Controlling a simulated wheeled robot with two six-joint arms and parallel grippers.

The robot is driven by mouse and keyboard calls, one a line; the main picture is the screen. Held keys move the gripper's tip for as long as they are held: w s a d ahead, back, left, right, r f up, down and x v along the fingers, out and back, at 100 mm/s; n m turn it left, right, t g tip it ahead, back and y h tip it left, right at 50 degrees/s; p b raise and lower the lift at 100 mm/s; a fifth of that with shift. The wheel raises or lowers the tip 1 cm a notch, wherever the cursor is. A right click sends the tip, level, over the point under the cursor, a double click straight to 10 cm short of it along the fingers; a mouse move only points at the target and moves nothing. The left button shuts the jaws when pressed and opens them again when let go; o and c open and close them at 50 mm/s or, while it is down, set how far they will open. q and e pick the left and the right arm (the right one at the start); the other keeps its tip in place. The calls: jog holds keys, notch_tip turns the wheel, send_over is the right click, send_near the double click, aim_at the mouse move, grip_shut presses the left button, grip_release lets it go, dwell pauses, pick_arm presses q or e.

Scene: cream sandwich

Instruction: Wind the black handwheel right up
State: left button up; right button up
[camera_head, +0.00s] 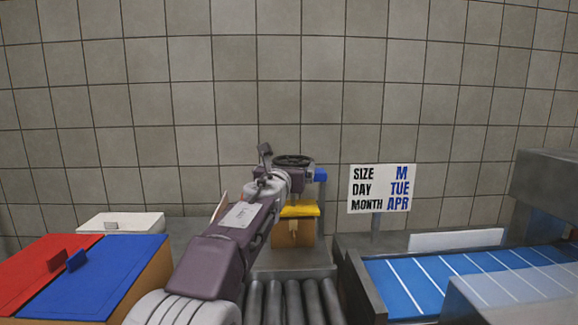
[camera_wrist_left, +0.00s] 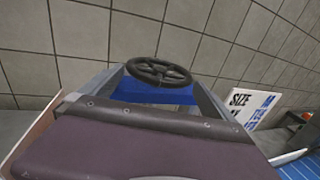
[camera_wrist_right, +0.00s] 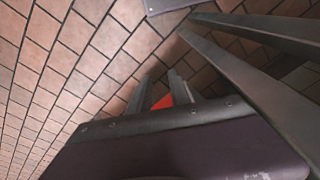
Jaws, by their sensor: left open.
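The black handwheel (camera_head: 293,160) lies flat on top of the machine at the back, in front of the tiled wall. In the left wrist view the handwheel (camera_wrist_left: 158,72) shows straight ahead, above a blue part (camera_wrist_left: 150,92). My left gripper (camera_head: 277,166) reaches up to the machine, close to the wheel in the head view. Its grey fingers stand wide apart around the line to the wheel, empty. Whether they touch the wheel cannot be told. My right gripper (camera_wrist_right: 162,92) is outside the head view; its fingers show a gap with something red beyond.
A yellow plate (camera_head: 299,211) sits below the wheel, over rollers (camera_head: 293,300). Red (camera_head: 42,272) and blue (camera_head: 95,275) lidded boxes stand at left. A sign (camera_head: 381,188) reads M, TUE, APR. A blue conveyor (camera_head: 410,285) runs at right.

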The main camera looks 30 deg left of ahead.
aim_at(301, 165)
pick_arm(q)
jog(key=shift+w+a, duration=0.1)
jog(key=shift+w, duration=0.25)
jog(key=c, duration=1.1)
jog(key=shift+o, duration=0.2)
jog(key=shift+w+d+r+n+g+y+p, duration=0.1)
jog(key=shift+d+n+g+y+p, duration=0.2)
jog(key=shift+n+y, duration=0.35)
jog(key=shift+w+d+n+g+y+p, duration=0.1)
jog(key=shift+d+n+g+y+p, duration=0.2)
jog(key=shift+y, duration=0.55)
jog(key=shift+w+d+r+n+g+y+p, duration=0.15)
jog(key=shift+d+n+g+y+p, duration=0.3)
jog(key=shift+n+y, duration=0.4)
jog(key=shift+w+d+n+g+y+p, duration=0.15)
jog(key=shift+n+g+y+p, duration=0.25)
jog(key=shift+g+y+p, duration=0.15)
jog(key=shift+w+d+n+g+y+p, duration=0.1)
jog(key=shift+n+g+y+p, duration=0.3)
jog(key=shift+y+p, duration=0.2)
jog(key=shift+w+d+n+g+y+p, duration=0.15)
jog(key=shift+n+g+y+p, duration=0.45)
jog(key=shift+g+y+p, duration=0.15)
